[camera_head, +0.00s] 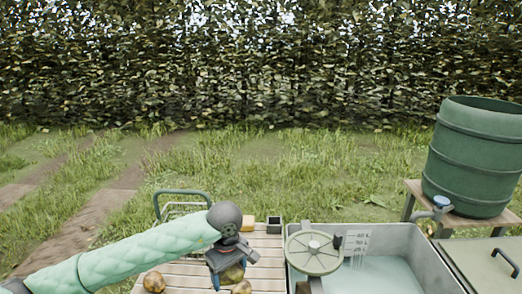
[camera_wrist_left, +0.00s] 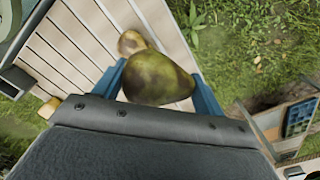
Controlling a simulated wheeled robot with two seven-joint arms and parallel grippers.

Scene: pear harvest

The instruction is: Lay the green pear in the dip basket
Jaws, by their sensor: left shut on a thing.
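The green pear (camera_wrist_left: 160,78), mottled green and brown, sits between the two blue fingers of my left gripper (camera_wrist_left: 163,84) in the left wrist view. The gripper is shut on it. In the head view my left gripper (camera_head: 229,276) is low over the slatted wooden table, and its body hides much of the pear. A wire frame with a green handle (camera_head: 181,193) stands behind my left arm, partly hidden; I cannot tell whether it is the dip basket. My right gripper is not in view.
Other pears (camera_head: 154,282) (camera_head: 242,287) lie on the table (camera_head: 190,270). A grey water tank (camera_head: 408,238) with a round disc (camera_head: 313,252) stands to the right. A yellow block (camera_head: 246,222) and dark box (camera_head: 273,225) sit at the back. A green barrel (camera_head: 478,155) stands far right.

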